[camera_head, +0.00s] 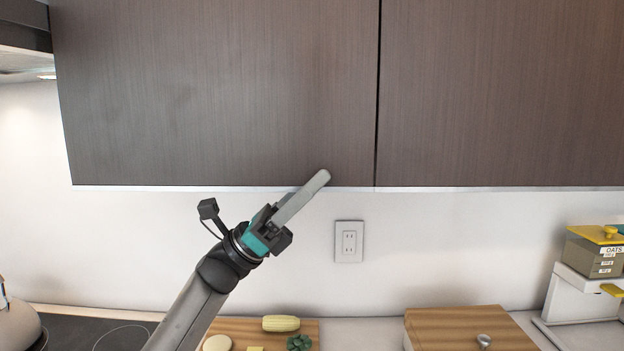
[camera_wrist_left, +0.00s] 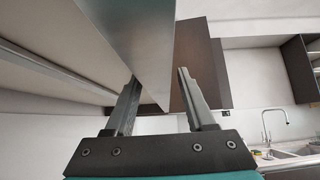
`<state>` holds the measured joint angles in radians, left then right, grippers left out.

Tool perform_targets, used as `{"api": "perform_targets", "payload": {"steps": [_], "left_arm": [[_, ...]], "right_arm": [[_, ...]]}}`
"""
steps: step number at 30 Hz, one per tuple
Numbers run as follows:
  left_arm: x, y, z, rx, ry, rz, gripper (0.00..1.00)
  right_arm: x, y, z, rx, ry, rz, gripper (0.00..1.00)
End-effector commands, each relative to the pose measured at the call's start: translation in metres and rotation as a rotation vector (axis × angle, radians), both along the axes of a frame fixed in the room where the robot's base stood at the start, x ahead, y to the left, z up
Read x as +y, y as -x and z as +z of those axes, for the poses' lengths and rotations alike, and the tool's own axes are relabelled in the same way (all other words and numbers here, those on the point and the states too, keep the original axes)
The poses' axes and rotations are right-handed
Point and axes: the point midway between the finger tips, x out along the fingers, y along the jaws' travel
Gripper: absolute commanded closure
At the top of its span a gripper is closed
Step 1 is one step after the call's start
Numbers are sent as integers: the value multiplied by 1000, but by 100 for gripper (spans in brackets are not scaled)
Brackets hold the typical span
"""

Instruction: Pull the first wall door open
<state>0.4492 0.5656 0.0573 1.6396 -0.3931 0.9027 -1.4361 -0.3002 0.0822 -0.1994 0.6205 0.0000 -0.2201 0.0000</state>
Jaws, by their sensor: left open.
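Two dark wood-grain wall cabinet doors hang side by side, with a narrow dark gap between them: the left door (camera_head: 220,90) and the right door (camera_head: 500,90). Both look shut in the head view, and I see no handle. My left gripper (camera_head: 316,182) is at the bottom edge of the left door, near its right corner. In the left wrist view my left gripper (camera_wrist_left: 158,75) is open, and a panel (camera_wrist_left: 145,45) reaches down between its two fingers. I cannot tell whether either finger touches it. My right gripper is not in view.
A wall outlet (camera_head: 348,242) is below the doors. A faucet (camera_wrist_left: 266,125) shows in the wrist view.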

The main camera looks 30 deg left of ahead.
Motion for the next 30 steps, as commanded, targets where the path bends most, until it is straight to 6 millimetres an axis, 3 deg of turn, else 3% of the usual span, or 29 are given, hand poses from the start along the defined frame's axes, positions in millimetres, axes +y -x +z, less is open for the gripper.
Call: {"api": "perform_targets", "payload": {"steps": [3,18,30], "left_arm": [[0,0,0,0,0,0,46],[0,0,0,0,0,0,100],[0,0,-1,0,0,0,100]], "right_arm": [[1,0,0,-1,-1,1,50],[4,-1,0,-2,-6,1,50],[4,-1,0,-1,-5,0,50]]}}
